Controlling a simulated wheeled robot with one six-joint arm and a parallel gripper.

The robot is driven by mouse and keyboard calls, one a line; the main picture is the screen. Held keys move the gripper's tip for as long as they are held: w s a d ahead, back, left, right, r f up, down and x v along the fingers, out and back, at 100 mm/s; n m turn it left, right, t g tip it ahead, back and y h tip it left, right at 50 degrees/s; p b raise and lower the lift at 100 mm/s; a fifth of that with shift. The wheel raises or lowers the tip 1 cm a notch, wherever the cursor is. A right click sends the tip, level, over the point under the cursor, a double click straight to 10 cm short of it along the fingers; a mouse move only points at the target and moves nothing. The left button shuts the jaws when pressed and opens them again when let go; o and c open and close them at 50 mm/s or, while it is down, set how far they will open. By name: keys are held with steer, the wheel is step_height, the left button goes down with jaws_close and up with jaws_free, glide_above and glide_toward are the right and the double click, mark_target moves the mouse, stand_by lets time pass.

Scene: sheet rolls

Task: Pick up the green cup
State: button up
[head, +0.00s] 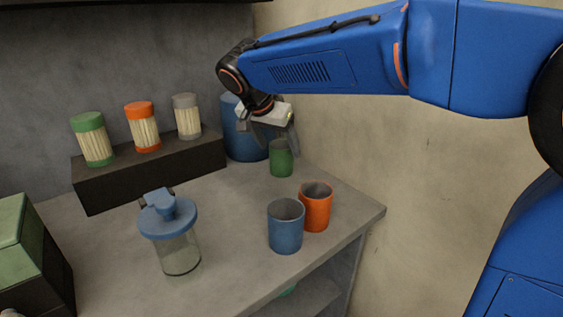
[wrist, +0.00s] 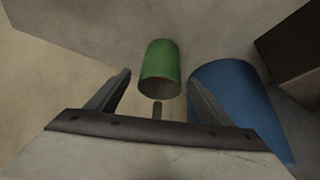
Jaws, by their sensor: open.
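The green cup (head: 281,159) stands upright on the grey counter near the back wall corner in the head view. In the wrist view the green cup (wrist: 160,66) shows ahead of the fingertips, between their lines. My gripper (head: 275,133) is just above the cup in the head view. In the wrist view my gripper (wrist: 160,80) has its fingers apart with nothing between them. Whether a finger touches the cup cannot be told.
A large blue container (head: 240,140) stands close beside the green cup, and also shows near the right finger (wrist: 238,95). A blue cup (head: 286,228) and an orange cup (head: 316,207) stand in front. A lidded jar (head: 178,250) and a dark shelf (head: 150,172) with lidded containers are left.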

steer(key=shift+x, duration=2.7)
steer(key=shift+a, duration=0.1)
steer(key=c, duration=1.3)
steer(key=shift+s+r, duration=0.1)
steer(key=shift+r, duration=0.75)
steer(key=s+d, duration=0.8)
steer(key=s, duration=0.4)
steer(key=s+d, duration=0.8)
steer(key=s, duration=0.5)
steer(key=s+d, duration=0.8)
steer(key=s, duration=0.4)
steer(key=shift+s+d, duration=0.25)
steer(key=shift+d, duration=0.05)
